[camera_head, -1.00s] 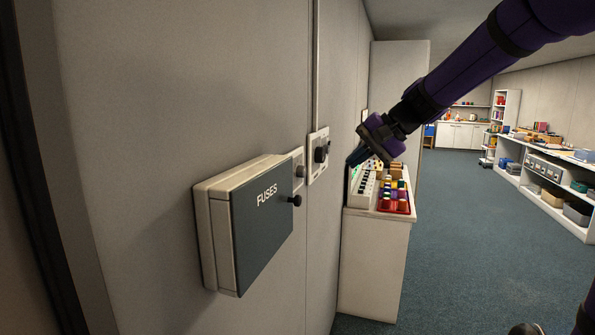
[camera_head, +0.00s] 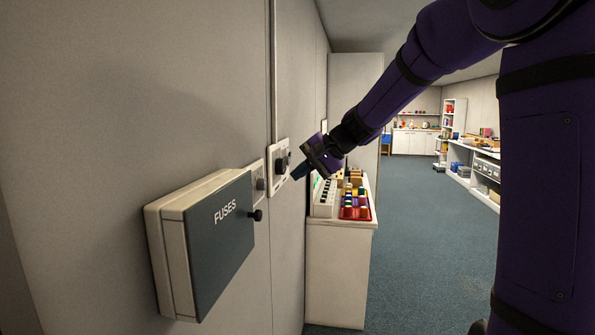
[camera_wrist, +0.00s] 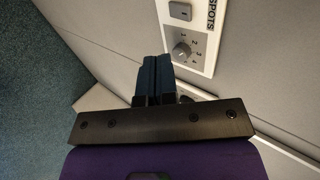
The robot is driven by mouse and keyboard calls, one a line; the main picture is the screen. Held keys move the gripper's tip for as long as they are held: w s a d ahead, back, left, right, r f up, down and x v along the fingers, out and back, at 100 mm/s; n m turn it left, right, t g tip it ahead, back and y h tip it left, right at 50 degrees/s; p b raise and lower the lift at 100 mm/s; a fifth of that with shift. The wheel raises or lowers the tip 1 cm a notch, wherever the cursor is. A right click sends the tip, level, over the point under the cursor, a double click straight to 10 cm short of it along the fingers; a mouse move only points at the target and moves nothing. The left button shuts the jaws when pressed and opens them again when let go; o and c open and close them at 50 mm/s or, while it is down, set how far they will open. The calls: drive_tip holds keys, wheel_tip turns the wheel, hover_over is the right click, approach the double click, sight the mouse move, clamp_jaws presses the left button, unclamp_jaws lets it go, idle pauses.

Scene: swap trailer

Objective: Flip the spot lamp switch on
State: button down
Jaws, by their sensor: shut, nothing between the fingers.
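A pale wall plate lettered SPOTS shows at the top of the wrist view (camera_wrist: 207,40). It carries a small grey rocker switch (camera_wrist: 180,11) and a round numbered dial (camera_wrist: 181,52); I cannot tell the switch's position. In the head view, a wall plate with a dark knob (camera_head: 280,164) sits beyond the fuse box, just left of my gripper (camera_head: 297,175). My gripper is shut and empty. In the wrist view its fingertips (camera_wrist: 155,62) are beside the dial, to its left and apart from the switch.
A grey fuse box (camera_head: 222,240) with a black knob juts from the wall in front. A smaller plate (camera_head: 258,182) is between it and the knob plate. Beyond my gripper stands a white cabinet (camera_head: 337,270) bearing a red tray (camera_head: 357,213) of coloured pieces. The blue carpet at right is open.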

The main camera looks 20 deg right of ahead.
sight(260, 183)
drive_tip(key=shift+w+a+f, duration=0.65)
drive_tip(key=shift+w+a, duration=0.3)
drive_tip(key=shift+a, duration=0.3)
drive_tip(key=shift+w+a+f, duration=0.6)
drive_tip(key=shift+w+a, duration=0.3)
drive_tip(key=shift+a, duration=0.4)
drive_tip(key=shift+w+a+f, duration=0.65)
drive_tip(key=shift+w+a, duration=0.3)
drive_tip(key=shift+a, duration=0.3)
drive_tip(key=shift+w+a+r, duration=0.1)
drive_tip(key=shift+a, duration=0.1)
drive_tip(key=shift+r, duration=0.8)
drive_tip(key=shift+d, duration=0.1)
